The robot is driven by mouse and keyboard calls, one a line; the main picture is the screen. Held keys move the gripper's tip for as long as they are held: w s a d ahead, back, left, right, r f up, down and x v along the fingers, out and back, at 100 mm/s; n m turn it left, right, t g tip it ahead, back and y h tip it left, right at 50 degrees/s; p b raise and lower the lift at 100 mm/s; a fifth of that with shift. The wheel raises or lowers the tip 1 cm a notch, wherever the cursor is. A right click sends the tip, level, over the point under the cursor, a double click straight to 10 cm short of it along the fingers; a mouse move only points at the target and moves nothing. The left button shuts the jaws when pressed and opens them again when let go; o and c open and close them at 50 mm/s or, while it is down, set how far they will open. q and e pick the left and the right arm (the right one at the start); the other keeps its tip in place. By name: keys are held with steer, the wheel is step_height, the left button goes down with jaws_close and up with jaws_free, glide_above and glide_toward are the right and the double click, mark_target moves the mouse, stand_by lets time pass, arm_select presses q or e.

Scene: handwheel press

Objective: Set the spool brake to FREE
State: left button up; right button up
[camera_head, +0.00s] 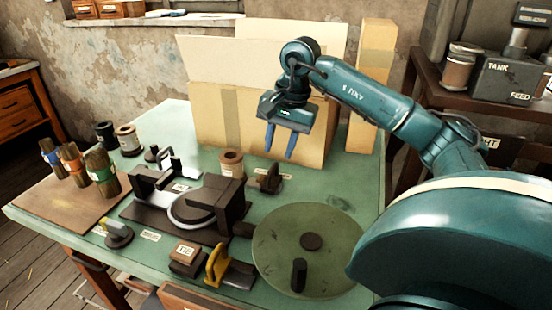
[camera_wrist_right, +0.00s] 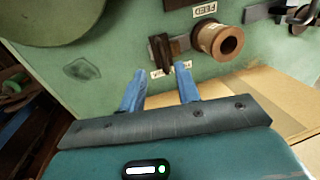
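A dark brown knob with an upright grip (camera_head: 268,179) stands on the green table beside a spool (camera_head: 231,165); it appears to be the spool brake. In the right wrist view the knob (camera_wrist_right: 160,50) lies just beyond my fingertips, with the spool (camera_wrist_right: 218,40) to its right. A small label (camera_wrist_right: 167,71) by the knob is too small to read and partly hidden. My right gripper (camera_head: 281,145) hangs above and behind the knob, fingers down, apart and empty; it also shows in the right wrist view (camera_wrist_right: 160,72). My left gripper is out of view.
A cardboard box (camera_head: 225,115) stands close behind the right gripper. The press (camera_head: 190,205) is left of the knob. A round green disc with a handle (camera_head: 310,250) lies in front. Bundled rods (camera_head: 100,170) stand on a brown board at left.

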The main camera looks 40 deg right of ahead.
step_height(320, 180, up, 7)
steer(key=s, duration=0.1)
steer(key=shift+s+d+r+p, duration=0.15)
steer(key=shift+d+p, duration=0.2)
stand_by(0.4)
